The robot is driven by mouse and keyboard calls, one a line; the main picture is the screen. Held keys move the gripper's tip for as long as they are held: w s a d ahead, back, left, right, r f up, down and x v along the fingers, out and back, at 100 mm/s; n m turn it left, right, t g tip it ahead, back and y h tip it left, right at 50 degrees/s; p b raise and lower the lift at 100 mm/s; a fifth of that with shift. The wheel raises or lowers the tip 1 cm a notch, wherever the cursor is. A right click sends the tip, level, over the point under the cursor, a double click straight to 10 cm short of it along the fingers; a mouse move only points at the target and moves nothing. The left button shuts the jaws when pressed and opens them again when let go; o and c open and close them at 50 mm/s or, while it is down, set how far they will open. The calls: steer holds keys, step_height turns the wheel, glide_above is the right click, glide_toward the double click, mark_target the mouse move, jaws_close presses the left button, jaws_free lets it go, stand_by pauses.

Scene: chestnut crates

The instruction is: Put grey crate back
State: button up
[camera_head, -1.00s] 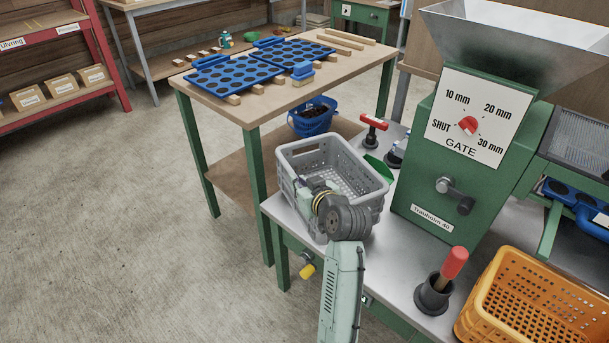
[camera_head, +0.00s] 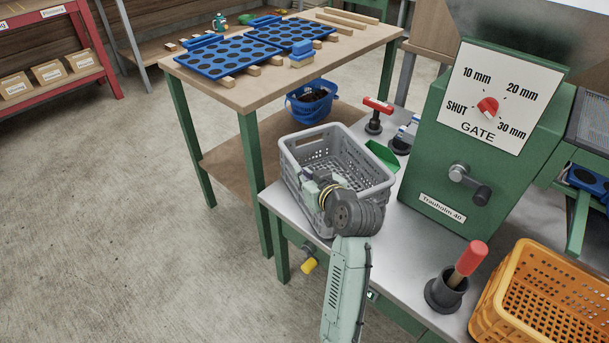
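The grey crate (camera_head: 366,165) is a perforated plastic crate, and its visible inside looks empty. It stands upright on the metal bench top (camera_head: 395,235), at the bench's left end beside the green machine. My gripper (camera_head: 312,185) is at the crate's near left side, close to the wall. My own wrist and arm cover the near wall and most of the gripper. I cannot tell whether the fingers touch or hold the crate.
An orange crate (camera_head: 545,262) stands at the front right. A red-handled tool in a dark cup (camera_head: 446,292) is left of it. The green machine (camera_head: 425,150) stands right of the grey crate. A red-handled clamp (camera_head: 376,115) and green scoop (camera_head: 383,155) are behind it. A wooden table (camera_head: 245,95) holds blue trays.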

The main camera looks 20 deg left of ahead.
steer(key=o, duration=0.5)
steer(key=shift+c, duration=0.2)
steer(key=shift+r, duration=0.1)
